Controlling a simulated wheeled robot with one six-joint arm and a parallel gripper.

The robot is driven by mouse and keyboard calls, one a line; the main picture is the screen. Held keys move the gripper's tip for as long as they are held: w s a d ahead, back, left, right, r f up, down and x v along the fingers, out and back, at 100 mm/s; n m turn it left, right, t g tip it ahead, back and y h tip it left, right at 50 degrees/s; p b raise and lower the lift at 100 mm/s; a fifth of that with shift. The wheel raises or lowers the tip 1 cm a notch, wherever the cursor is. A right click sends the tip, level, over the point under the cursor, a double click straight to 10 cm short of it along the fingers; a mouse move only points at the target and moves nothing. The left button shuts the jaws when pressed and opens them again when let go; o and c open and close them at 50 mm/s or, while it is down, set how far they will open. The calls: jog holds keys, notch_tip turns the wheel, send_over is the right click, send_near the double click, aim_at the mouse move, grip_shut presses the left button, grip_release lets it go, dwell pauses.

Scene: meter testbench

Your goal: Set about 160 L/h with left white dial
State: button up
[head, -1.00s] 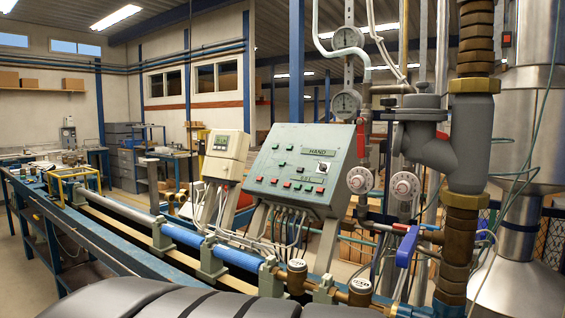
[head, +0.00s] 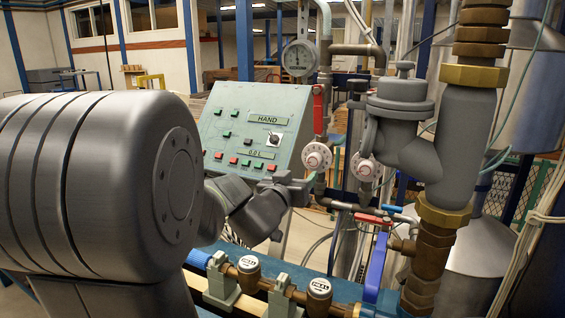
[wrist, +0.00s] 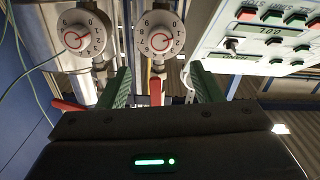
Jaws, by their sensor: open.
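The left white dial (head: 317,155) sits on a pipe just right of the control panel. In the head view my gripper (head: 290,188) is in front of the panel's lower right corner, left of the dial.
The control panel (head: 250,120) has coloured buttons, a HAND label and a small display (wrist: 272,31) too small to read surely. A grey valve body (head: 398,115) and brass pipe stand close right. Red (head: 370,219) and blue (head: 376,265) valve handles lie below the dials.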

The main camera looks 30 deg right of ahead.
aim_at(313, 161)
jog(key=p+x, duration=0.1)
jog(key=x, duration=0.8)
jog(key=shift+w+d, duration=0.2)
jog(key=shift+d, duration=0.1)
jog(key=c, duration=1)
